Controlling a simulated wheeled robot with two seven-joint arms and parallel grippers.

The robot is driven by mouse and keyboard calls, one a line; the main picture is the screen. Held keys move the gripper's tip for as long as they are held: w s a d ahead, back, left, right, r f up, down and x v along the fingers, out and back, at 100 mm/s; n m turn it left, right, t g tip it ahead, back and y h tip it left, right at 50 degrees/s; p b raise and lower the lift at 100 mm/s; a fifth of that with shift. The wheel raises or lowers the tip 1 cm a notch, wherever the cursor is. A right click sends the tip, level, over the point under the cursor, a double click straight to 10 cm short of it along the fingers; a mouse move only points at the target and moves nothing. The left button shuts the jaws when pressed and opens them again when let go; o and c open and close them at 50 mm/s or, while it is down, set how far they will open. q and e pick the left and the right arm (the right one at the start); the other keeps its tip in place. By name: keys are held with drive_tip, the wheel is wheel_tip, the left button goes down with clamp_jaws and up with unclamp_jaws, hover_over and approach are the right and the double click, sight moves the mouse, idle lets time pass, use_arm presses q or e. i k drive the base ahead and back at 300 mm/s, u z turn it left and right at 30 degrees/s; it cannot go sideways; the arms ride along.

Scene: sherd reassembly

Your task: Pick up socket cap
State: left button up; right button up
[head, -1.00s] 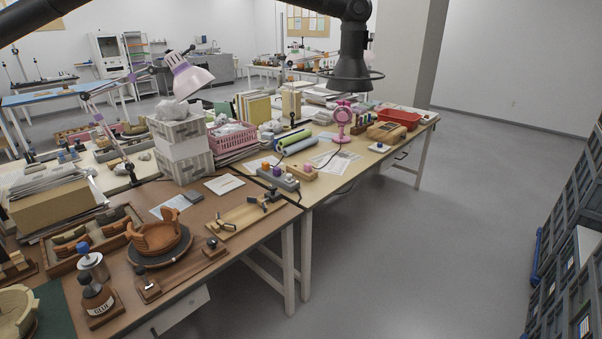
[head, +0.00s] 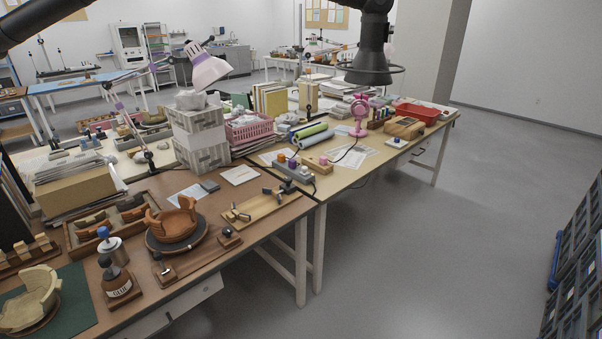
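A grey socket strip (head: 294,172) lies near the right edge of the brown bench. Small coloured caps sit on it: an orange cap (head: 281,157), a purple cap (head: 292,162) and a pale pinkish cap (head: 304,169). Another purple cap (head: 322,160) sits on a wooden block just right of the strip. I cannot tell which of these is the socket cap. Neither of my grippers shows in the head view.
A brown pot (head: 176,226) on a dark disc, a glue bottle (head: 118,281) and a wooden jig (head: 250,208) stand on the brown bench. A pink fan (head: 359,113) stands behind. The floor (head: 430,260) at right is clear.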

sight(304, 168)
drive_tip(key=u, duration=1.4)
drive_tip(key=i, duration=1)
drive_tip(key=z, duration=2.4)
